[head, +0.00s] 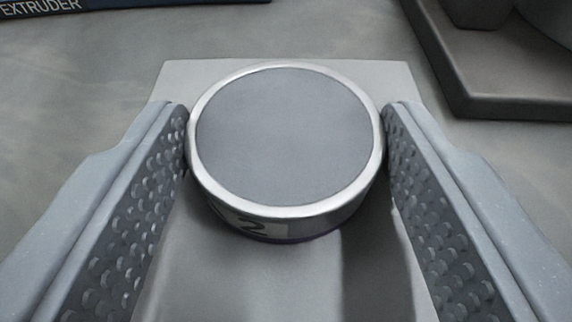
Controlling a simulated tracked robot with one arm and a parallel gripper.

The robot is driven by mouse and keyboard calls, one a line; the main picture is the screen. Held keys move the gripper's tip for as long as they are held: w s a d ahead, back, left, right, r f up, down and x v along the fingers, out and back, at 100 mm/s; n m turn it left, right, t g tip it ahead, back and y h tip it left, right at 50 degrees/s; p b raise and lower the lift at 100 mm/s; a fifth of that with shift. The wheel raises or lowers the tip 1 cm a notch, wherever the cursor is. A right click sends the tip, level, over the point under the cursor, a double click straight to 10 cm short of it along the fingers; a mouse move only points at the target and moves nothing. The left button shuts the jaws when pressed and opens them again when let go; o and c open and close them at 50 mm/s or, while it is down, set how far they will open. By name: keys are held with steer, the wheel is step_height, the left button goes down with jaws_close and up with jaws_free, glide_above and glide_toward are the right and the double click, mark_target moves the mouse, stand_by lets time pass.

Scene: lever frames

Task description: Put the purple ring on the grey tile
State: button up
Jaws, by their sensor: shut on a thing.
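A round, low disc-shaped piece (285,140) has a flat grey top and a bright silver rim. Its dark side carries a pale label with a "2", and a thin purple line (290,239) shows along its bottom edge. No other purple thing is in view, and no ring hole shows. My gripper (286,125) is shut on this piece, with one studded finger at its left side and one at its right. The light grey square tile (270,285) lies directly below it. I cannot tell whether the piece touches the tile or hangs just above it.
A dark tray-like holder with a raised edge (490,103) stands at the upper right, with dark shapes in it. A dark blue box marked "EXTRUDER" (120,8) lies at the top left. The grey surface (80,80) left of the tile is clear.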

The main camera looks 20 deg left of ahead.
steer(key=o, duration=1.1)
steer(key=p+v, duration=0.1)
steer(key=v, duration=1.1)
steer(key=shift+r, duration=0.1)
